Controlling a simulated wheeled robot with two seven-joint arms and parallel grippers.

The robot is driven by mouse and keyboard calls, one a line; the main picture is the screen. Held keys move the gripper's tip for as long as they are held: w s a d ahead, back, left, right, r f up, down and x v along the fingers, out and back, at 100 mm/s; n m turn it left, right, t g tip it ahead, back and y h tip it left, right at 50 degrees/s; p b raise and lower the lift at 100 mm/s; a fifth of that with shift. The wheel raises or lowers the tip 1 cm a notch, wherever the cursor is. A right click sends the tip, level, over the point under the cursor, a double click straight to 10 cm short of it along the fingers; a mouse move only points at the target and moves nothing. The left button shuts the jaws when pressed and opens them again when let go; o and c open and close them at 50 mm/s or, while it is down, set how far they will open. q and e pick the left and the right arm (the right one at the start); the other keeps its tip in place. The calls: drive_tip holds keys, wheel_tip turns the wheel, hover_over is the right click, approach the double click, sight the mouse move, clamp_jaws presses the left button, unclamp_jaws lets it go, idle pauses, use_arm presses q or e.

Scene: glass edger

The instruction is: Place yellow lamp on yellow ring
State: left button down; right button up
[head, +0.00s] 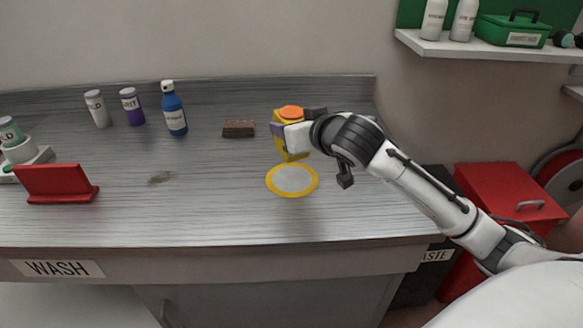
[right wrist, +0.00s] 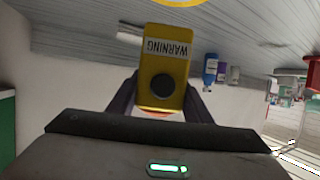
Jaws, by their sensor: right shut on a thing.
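The yellow lamp (head: 290,146) has an orange top and is held upright by my right gripper (head: 284,130). In the right wrist view the lamp (right wrist: 166,75) sits between the two dark fingers, with a WARNING label and a dark round knob facing the camera. The yellow ring (head: 292,195) lies flat on the metal worktop around a pale disc. The lamp's base shows just beyond the ring's far edge in the head view; its height above the worktop is hard to tell. Part of the ring (right wrist: 180,2) shows at the top of the right wrist view. My left gripper is out of view.
A brown block (head: 239,129) lies left of the lamp. A blue bottle (head: 173,112), a purple bottle (head: 131,107) and a white bottle (head: 97,109) stand at the back left. A red stand (head: 57,184) is at far left. The worktop around the ring is clear.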

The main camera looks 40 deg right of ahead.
wheel_tip(320, 180, down, 7)
drive_tip(key=shift+f, duration=0.15)
drive_tip(key=shift+b, duration=0.3)
drive_tip(key=shift+a+f, duration=0.1)
drive_tip(key=shift+f, duration=0.05)
drive_tip(key=o, duration=1.3)
drive_tip(key=shift+r, duration=0.2)
drive_tip(key=v, duration=1.2)
